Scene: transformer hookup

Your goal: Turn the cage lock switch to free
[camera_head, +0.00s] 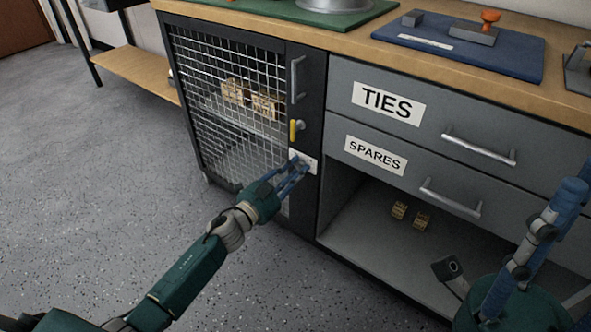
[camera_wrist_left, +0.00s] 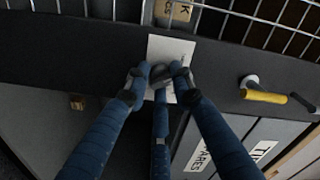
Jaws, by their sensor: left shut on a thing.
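The cage lock switch is a small dark knob (camera_wrist_left: 160,70) on a white plate (camera_wrist_left: 171,48) on the cage door's dark frame. The plate also shows in the head view (camera_head: 308,163), below a yellow-handled latch (camera_head: 293,130). My left gripper (camera_head: 300,167) is shut on the knob, its blue fingers around it in the left wrist view (camera_wrist_left: 160,76). The fingers cover most of the knob and part of the plate's lettering, so I cannot read the switch's position. My right gripper (camera_head: 515,262) is at the lower right of the head view, fingers spread, apart from the switch.
The mesh cage door (camera_head: 225,95) is closed, with small labelled boxes (camera_head: 250,98) behind it. To its right are the TIES drawer (camera_head: 440,108), the SPARES drawer (camera_head: 400,165) and an open bay (camera_head: 370,235) holding small boxes. The floor at left (camera_head: 90,170) is clear.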

